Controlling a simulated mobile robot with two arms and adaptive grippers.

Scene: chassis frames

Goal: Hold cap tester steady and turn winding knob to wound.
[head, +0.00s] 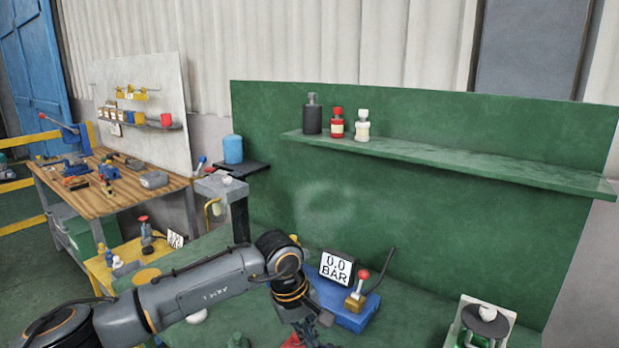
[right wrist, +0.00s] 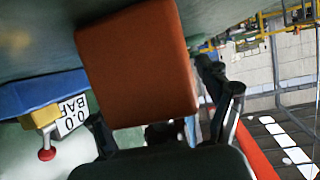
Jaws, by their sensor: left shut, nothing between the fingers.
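The winding knob is not clear to me in either view. A blue block (head: 350,310) carries a display (head: 337,268) reading 0.0 BAR and a brass fitting with a red knob (head: 363,274); which thing is the cap tester is not certain. My left gripper (head: 308,336) is shut and empty at the bottom edge of the head view, left of the blue block. In the right wrist view, an orange-red block (right wrist: 138,62) fills the space in front of my right gripper (right wrist: 160,120). The spread fingers show beside it; whether they press on it is unclear.
A green shelf (head: 450,163) holds several bottles above the bench. A device with a dark disc and white top (head: 487,314) stands at the lower right. A wooden workbench (head: 130,195) with tools stands at the left.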

